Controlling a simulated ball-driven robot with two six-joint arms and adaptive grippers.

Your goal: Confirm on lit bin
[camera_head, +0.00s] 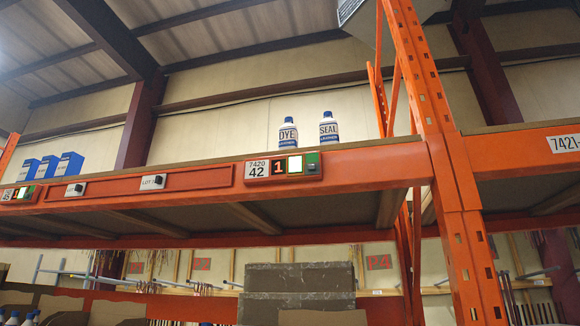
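A pick-light module (283,168) is fixed to the front of the orange shelf beam, right of the middle. Its label reads 7420 42, its small display shows an orange 1, and a white square (295,164) glows bright beside it. A small dark button (312,168) sits on a green patch at its right end. Another module (18,194) shows at the far left edge, partly cut off, with a green part; its display is too small to read surely. Neither of my grippers is in view.
An orange beam (380,167) carries bottles marked DYE (288,137) and SEAL (328,131) above the lit module. Blue boxes (70,163) stand at the left. An orange upright (447,160) rises right of the module. Grey blocks (300,277) lie below.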

